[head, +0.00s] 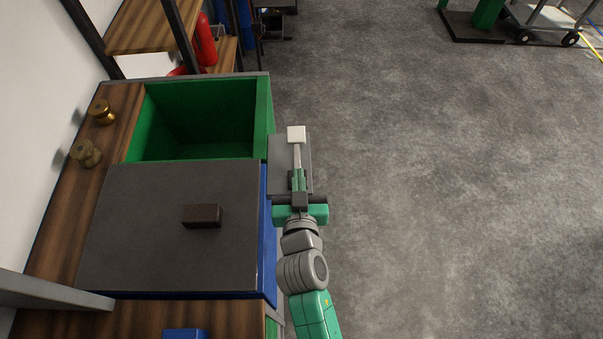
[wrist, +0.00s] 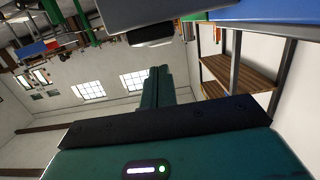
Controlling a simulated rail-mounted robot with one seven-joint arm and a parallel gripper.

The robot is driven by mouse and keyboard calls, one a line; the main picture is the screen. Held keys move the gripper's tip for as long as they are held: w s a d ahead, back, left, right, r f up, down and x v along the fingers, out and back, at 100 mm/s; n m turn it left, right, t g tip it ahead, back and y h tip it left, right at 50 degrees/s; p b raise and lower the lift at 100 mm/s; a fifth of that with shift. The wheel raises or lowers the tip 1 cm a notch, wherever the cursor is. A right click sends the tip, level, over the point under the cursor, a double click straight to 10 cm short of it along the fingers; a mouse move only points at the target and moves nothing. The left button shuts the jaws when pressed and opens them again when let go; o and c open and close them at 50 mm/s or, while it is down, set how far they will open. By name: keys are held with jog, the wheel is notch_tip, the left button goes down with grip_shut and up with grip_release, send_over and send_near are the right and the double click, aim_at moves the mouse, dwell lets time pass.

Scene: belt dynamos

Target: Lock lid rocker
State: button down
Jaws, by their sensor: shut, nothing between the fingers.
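A grey lid (head: 170,235) with a dark brown handle block (head: 202,216) lies flat over the blue box (head: 268,235). A pale square block on a thin stem (head: 296,134), which looks like the rocker, shows at the bench's right side by a grey plate (head: 276,155). In the wrist view a dark and pale rounded piece (wrist: 150,36) sits under a grey slab (wrist: 165,12); I cannot tell if it is the same part. My gripper (head: 298,174) is shut and empty, over the plate and pointing toward the pale block. Its fingers (wrist: 158,74) are together; contact is unclear.
An open, empty-looking green box (head: 262,110) stands behind the lidded one. Two brass knobs (head: 102,112) sit on the wooden bench (head: 60,225) at left. A red extinguisher (head: 205,40) stands behind by shelves.

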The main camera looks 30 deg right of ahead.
jog(key=r, duration=0.1)
jog(key=r+p, duration=0.1)
jog(key=r, duration=0.1)
jog(key=shift+s+r+p, duration=0.25)
jog(key=shift+r+p, duration=0.05)
jog(key=shift+p, duration=0.05)
jog(key=f+v, duration=0.1)
jog(key=v, duration=0.9)
jog(key=shift+f+b, duration=0.35)
jog(key=shift+f, duration=0.2)
jog(key=shift+a, duration=0.1)
